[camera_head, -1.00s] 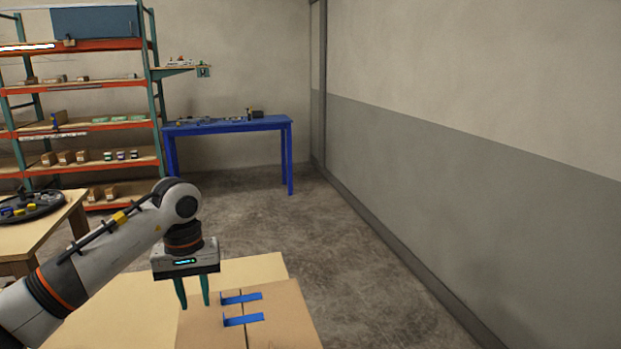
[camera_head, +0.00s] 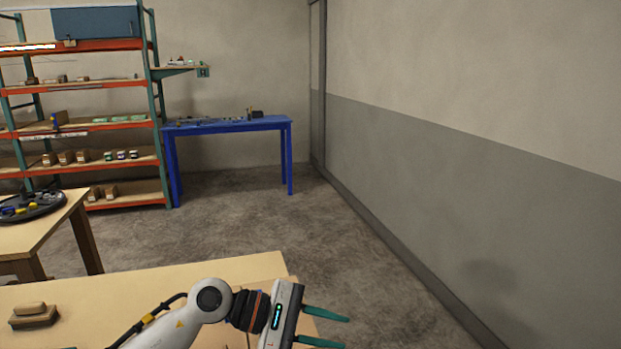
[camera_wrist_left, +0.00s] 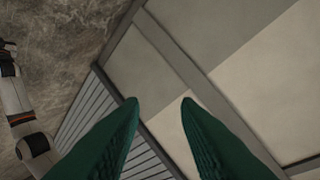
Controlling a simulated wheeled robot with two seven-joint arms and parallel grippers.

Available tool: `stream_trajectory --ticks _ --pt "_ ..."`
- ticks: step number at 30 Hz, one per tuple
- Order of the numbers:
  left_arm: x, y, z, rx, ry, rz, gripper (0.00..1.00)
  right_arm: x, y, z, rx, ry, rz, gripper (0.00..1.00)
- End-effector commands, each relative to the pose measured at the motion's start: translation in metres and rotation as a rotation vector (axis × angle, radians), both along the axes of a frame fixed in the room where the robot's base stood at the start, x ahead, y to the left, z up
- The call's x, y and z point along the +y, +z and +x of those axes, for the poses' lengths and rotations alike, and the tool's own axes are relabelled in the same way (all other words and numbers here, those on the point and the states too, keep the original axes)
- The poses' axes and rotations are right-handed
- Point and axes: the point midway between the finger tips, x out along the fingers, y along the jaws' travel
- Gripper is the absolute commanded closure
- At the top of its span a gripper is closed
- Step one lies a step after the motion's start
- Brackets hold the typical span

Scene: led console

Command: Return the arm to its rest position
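My left arm comes in low in the head view, over the wooden table (camera_head: 150,278). My left gripper (camera_head: 346,333) is turned sideways, with its two green fingers pointing right past the table's edge. The fingers are apart with nothing between them. In the left wrist view the left gripper (camera_wrist_left: 160,100) also shows spread, empty fingers, with wall and floor beyond. My right gripper is not in view.
A small brown block (camera_head: 34,316) lies on the table at left. A round dark tray (camera_head: 30,205) sits on another table. A blue table (camera_head: 228,125) and a shelf rack (camera_head: 100,130) stand at the back. The floor at right is clear.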

Motion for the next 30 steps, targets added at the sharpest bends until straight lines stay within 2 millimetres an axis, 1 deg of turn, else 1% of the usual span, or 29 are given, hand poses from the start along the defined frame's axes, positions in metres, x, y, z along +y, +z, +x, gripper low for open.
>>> stream_trajectory --ticks 1,2,3,4,5,6,8,9,11,12,14,15,16,17,18,19,20,21,23,24,26,27,29,30 --pt "-0.012 0.014 -0.009 0.142 0.064 -0.176 0.71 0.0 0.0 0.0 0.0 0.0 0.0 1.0" --pt "-0.015 0.025 -0.011 0.23 0.106 -0.277 0.71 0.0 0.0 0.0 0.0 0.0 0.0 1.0" --pt "-0.015 0.039 -0.011 0.356 0.162 -0.413 0.71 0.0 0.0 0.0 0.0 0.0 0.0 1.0" --pt "-0.012 0.048 -0.01 0.453 0.203 -0.513 0.71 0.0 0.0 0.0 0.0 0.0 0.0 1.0" --pt "-0.006 0.055 -0.007 0.554 0.245 -0.611 0.71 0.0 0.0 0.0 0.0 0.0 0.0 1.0" --pt "0.003 0.063 -0.003 0.692 0.299 -0.74 0.71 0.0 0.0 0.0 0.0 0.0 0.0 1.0" --pt "0.024 0.067 0.006 0.907 0.379 -0.931 0.71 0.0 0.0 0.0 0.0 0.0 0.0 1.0" --pt "0.041 0.065 0.012 1.054 0.431 -1.058 0.71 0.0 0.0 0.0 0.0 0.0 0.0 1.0" --pt "0.069 0.053 0.021 1.273 0.512 -1.245 0.71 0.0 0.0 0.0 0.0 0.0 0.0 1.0" --pt "0.089 0.041 0.025 1.419 0.566 -1.37 0.71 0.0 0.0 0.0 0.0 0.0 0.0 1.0" --pt "0.119 0.014 0.027 1.637 0.648 -1.559 0.71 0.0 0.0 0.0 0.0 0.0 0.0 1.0" --pt "0.138 -0.007 0.024 1.777 0.704 -1.686 0.71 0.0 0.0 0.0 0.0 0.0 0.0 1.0" --pt "0.151 -0.025 0.02 1.881 0.748 -1.783 0.71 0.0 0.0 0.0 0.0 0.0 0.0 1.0" --pt "0.164 -0.044 0.014 1.977 0.792 -1.878 0.71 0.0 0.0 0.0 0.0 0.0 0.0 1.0" --pt "0.179 -0.069 0.003 2.096 0.853 -2.002 0.71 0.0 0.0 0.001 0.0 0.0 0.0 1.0" --pt "0.189 -0.087 -0.007 -2.162 -0.892 2.08 0.71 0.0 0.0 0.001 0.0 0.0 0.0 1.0" --pt "0.198 -0.105 -0.018 -2.065 -0.866 2.006 0.71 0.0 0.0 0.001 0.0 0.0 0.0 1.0" --pt "0.207 -0.127 -0.035 -1.939 -0.834 1.911 0.71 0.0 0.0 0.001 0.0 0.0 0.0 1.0" --pt "0.218 -0.155 -0.061 -1.771 -0.797 1.792 0.71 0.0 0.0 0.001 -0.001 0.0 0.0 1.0" --pt "0.222 -0.17 -0.078 -1.676 -0.777 1.727 0.71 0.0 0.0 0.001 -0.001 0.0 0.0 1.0" --pt "0.227 -0.188 -0.101 -1.55 -0.754 1.645 0.71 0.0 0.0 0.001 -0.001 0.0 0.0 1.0" --pt "0.23 -0.198 -0.116 -1.474 -0.742 1.598 0.71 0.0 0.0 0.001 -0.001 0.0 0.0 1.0" --pt "0.232 -0.21 -0.137 -1.375 -0.727 1.536 0.71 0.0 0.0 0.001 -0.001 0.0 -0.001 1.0" --pt "0.233 -0.217 -0.151 -1.31 -0.72 1.499 0.71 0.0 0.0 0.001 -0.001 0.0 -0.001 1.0"
